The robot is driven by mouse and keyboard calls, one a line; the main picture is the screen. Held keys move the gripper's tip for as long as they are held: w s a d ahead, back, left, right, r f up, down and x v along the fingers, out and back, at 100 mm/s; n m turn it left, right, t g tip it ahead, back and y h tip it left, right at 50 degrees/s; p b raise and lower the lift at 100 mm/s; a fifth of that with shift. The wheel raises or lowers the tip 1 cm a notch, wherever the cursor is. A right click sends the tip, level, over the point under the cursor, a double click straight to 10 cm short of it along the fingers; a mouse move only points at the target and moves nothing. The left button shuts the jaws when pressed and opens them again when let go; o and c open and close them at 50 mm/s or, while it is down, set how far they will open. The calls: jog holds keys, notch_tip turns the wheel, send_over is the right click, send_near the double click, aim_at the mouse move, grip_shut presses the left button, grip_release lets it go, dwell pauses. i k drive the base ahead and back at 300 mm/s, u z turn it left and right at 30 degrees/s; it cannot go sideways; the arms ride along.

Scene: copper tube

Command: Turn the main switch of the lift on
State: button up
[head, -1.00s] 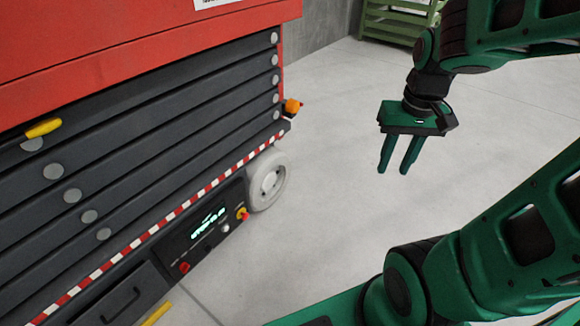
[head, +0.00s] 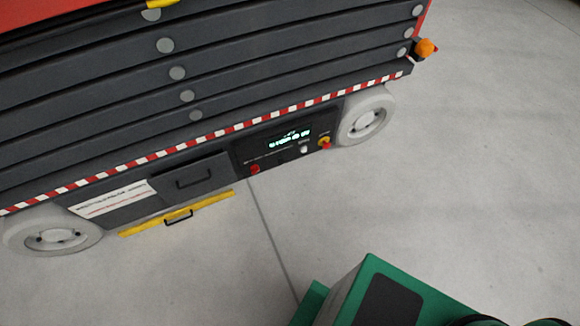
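The lift (head: 290,78) stands across the upper left of the head view. Its dark control panel (head: 270,158) is low on the side, with a lit green display (head: 289,139). A small red knob (head: 254,169) is at the panel's lower left. A red knob on a yellow base (head: 325,142) is at its right end, with a small pale knob (head: 304,149) beside it. I cannot tell from this view which knob is the main switch or how it is set. My gripper is out of view.
Wheels stand at the lift's right (head: 366,120) and left (head: 52,237). A yellow bar (head: 178,215) runs low below a drawer-like panel (head: 192,178). An orange lamp (head: 427,48) sticks out at the corner. The grey floor (head: 450,190) in front and right is clear.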

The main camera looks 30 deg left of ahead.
aim_at(255, 169)
jog(key=z, duration=0.25)
jog(key=k, duration=1.6)
jog(key=u, duration=1)
jog(key=i, duration=1.35)
jog(key=z, duration=0.05)
